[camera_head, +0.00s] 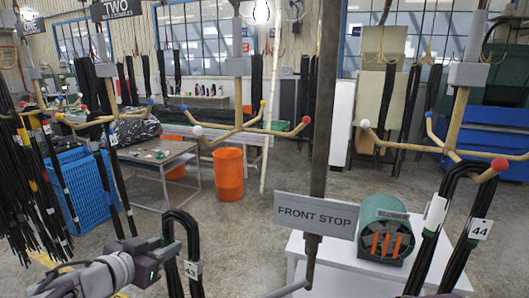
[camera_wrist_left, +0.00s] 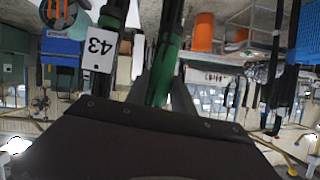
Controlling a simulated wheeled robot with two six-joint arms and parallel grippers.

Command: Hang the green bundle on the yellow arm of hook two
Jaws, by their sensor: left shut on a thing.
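My left gripper (camera_head: 155,250) is shut on a black hose bundle (camera_head: 182,222) with tag 43, at the lower left of the head view. The bundle hangs as an upside-down U. In the left wrist view the bundle (camera_wrist_left: 165,68) shows a green band and the tag (camera_wrist_left: 99,48). The right gripper is out of view.
A dark post with a FRONT STOP sign (camera_head: 315,214) stands at the centre. Another hook (camera_head: 237,66) hangs left of it. Black hoses (camera_head: 30,180) crowd the left. Bundle 44 (camera_head: 455,200) hangs at right. An orange bin (camera_head: 229,174) and a table (camera_head: 158,156) stand behind.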

